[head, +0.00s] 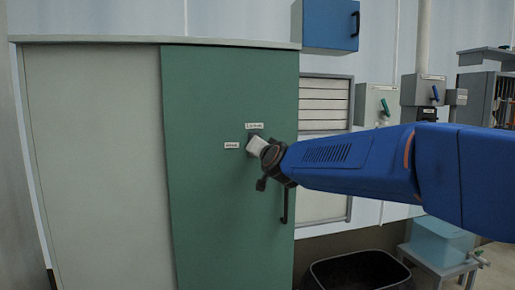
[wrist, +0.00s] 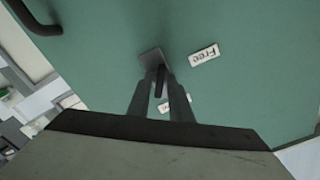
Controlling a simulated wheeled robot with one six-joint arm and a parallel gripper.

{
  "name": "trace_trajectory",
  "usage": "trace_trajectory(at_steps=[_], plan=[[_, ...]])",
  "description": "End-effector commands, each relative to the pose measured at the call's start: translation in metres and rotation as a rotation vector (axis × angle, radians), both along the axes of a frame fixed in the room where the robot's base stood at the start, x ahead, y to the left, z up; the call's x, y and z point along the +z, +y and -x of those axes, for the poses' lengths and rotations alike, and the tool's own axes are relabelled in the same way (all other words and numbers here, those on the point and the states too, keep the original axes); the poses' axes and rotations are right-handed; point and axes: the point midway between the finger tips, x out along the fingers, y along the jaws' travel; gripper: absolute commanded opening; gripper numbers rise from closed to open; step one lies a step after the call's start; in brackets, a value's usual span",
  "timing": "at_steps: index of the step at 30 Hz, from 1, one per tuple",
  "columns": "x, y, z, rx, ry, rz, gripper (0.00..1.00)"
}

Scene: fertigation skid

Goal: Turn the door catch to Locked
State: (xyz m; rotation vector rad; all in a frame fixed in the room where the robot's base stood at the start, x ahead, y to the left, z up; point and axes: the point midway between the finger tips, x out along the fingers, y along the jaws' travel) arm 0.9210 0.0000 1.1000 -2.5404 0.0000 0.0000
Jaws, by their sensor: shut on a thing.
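The door catch (wrist: 161,82) is a small dark lever on a grey plate (wrist: 151,57), fixed to the green cabinet door (head: 215,220). In the wrist view my gripper (wrist: 160,78) has its two fingers shut on the lever, one on each side. In the head view my gripper (head: 262,147) reaches the door from the right and hides most of the catch. A "Free" label (wrist: 204,55) sits beside the plate in the wrist view. In the head view one small label (head: 254,126) is above the catch and another (head: 231,145) is left of it; their print is blurred.
A dark door handle (head: 285,206) hangs below the catch near the door's right edge. A pale panel (head: 95,160) stands left of the door. A blue wall box (head: 331,24), a black bin (head: 358,270) and a light-blue container (head: 440,240) are to the right.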

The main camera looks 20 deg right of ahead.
Motion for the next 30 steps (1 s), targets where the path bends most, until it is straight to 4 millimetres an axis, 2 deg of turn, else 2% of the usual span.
trace_trajectory(at_steps=[15,30], plan=[[-0.0012,-0.0002,0.0001,0.0,0.002,0.438,0.0],[-0.0012,-0.0002,0.0001,0.0,0.002,0.611,0.0]])
